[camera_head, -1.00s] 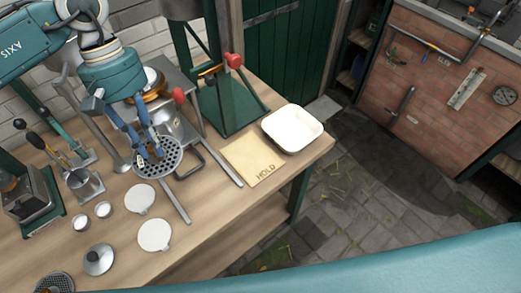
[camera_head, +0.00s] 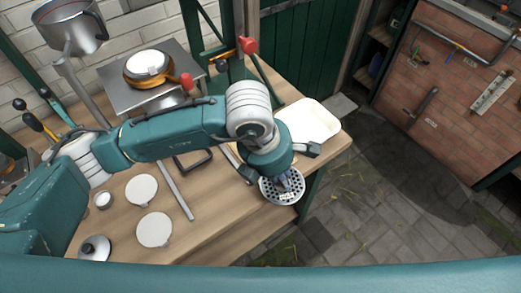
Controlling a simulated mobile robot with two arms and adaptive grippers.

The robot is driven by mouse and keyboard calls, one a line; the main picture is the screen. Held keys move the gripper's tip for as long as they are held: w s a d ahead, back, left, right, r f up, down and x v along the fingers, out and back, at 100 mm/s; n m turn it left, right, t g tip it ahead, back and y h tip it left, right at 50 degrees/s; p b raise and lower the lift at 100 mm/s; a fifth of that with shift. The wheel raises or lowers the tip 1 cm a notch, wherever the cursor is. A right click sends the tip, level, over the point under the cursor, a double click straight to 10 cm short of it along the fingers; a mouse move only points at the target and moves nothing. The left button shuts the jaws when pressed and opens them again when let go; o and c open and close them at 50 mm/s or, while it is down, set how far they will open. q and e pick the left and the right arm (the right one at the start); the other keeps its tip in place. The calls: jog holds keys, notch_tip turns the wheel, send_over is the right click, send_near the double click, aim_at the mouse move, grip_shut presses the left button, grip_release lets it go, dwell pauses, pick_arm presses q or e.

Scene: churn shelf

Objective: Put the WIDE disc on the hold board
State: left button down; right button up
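My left gripper (camera_head: 286,180) is shut on a round metal perforated disc (camera_head: 270,192) by its middle handle. The disc carries a small pale tag whose lettering is too small to read. It hangs over the table's front right edge, beside the white tray; its exact height is hard to tell. My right gripper is not in view.
A white tray (camera_head: 313,118) stands at the table's right end.

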aim_at(302, 185)
pick_arm(q)
jog(key=d+n, duration=0.1)
jog(key=s+d+n, duration=0.1)
jog(key=d, duration=0.1)
jog(key=d+n, duration=0.1)
jog(key=shift+s+d+n+t+y, duration=0.15)
jog(key=shift+d+n+t+y, duration=0.15)
jog(key=shift+d+n+t, duration=0.1)
jog(key=shift+w+a, duration=0.1)
jog(key=shift+w, duration=0.15)
jog(key=w+a+p, duration=0.1)
jog(key=w+a, duration=0.2)
jog(key=w, duration=0.1)
jog(key=w+a+p, duration=0.2)
jog(key=w+a, duration=0.1)
jog(key=w, duration=0.2)
jog(key=w+a+p, duration=0.2)
jog(key=w+a, duration=0.2)
jog(key=shift+w, duration=0.3)
jog(key=shift+w+a, duration=0.15)
jog(key=shift+w, duration=0.05)
notch_tip(302, 185, down, 3)
jog(key=shift+s+r+p, duration=0.1)
jog(key=shift+p, duration=0.85)
jog(key=shift+f, duration=0.35)
jog(key=shift+f, duration=0.1)
